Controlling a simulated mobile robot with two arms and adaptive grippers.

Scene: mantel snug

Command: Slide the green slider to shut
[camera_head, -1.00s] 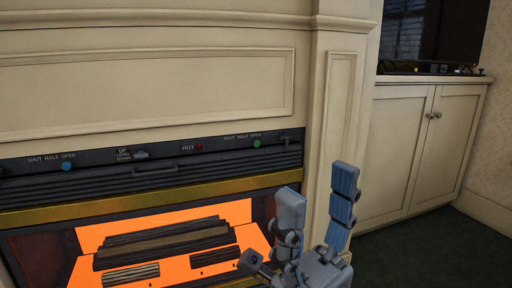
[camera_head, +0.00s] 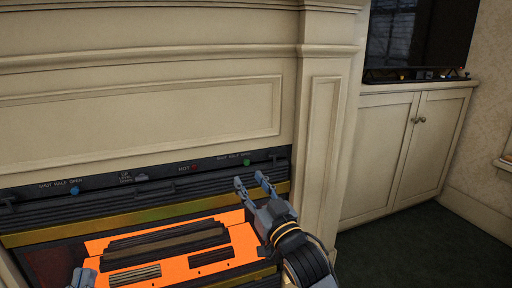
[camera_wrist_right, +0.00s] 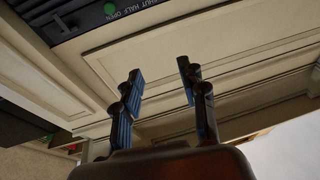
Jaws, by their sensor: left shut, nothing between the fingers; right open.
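The green slider (camera_head: 247,162) is a small round knob on the dark control strip above the fireplace grille. It sits near the OPEN end of its SHUT HALF OPEN label. The green slider also shows at the top of the right wrist view (camera_wrist_right: 110,8). My right gripper (camera_head: 251,180) is open and empty, its fingers pointing up toward the strip, just below the slider in the head view and apart from it. In the right wrist view my right gripper (camera_wrist_right: 158,72) has a clear gap between its fingers. My left gripper (camera_head: 84,277) is shut, partly cut off at the bottom left.
A blue slider (camera_head: 75,190) with a similar label is at the strip's left. A red knob (camera_head: 195,168) marked HOT and a grey lever (camera_head: 141,178) lie between. Below are a brass trim (camera_head: 130,222) and the glowing orange firebox. A pale cabinet (camera_head: 405,150) stands right.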

